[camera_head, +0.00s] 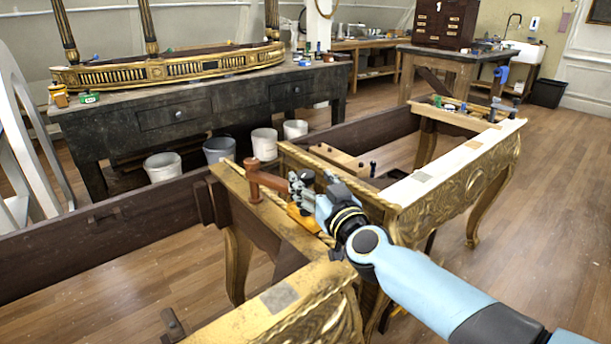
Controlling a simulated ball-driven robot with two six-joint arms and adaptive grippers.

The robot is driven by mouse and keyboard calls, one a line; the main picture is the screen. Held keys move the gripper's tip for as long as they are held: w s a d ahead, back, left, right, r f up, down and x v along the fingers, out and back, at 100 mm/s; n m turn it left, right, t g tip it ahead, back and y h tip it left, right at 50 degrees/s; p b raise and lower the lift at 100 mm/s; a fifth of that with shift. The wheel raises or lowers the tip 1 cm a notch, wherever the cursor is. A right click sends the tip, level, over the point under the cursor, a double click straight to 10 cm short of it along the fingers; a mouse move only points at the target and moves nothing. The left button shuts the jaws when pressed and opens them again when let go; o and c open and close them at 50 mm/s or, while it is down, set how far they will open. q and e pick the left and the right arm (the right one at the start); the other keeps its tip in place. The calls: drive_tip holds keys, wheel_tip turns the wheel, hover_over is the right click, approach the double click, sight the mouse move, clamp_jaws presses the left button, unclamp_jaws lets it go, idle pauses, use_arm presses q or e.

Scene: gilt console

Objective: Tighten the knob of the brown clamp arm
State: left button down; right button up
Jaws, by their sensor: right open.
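The brown clamp arm (268,181) stands on the gilt console's rail near the picture's middle. It has an upright post on the left and a bar reaching right toward my gripper. My right gripper (297,188) is at the right end of this bar, its fingers open. The fingers are small and dark here and overlap the bar's end. The clamp's knob cannot be made out clearly; the gripper may hide it. I cannot tell whether the fingers touch the clamp. My left gripper is not in view.
The gilt console (455,195) has carved legs and rails around open gaps. An orange-yellow piece (305,219) lies under my right gripper. A dark workbench (200,108) stands behind, with several buckets (219,149) at its foot. Wooden floor is free at the right.

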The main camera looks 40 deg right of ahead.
sight(309, 178)
drive_tip(key=x, duration=0.4)
drive_tip(key=shift+b, duration=0.35)
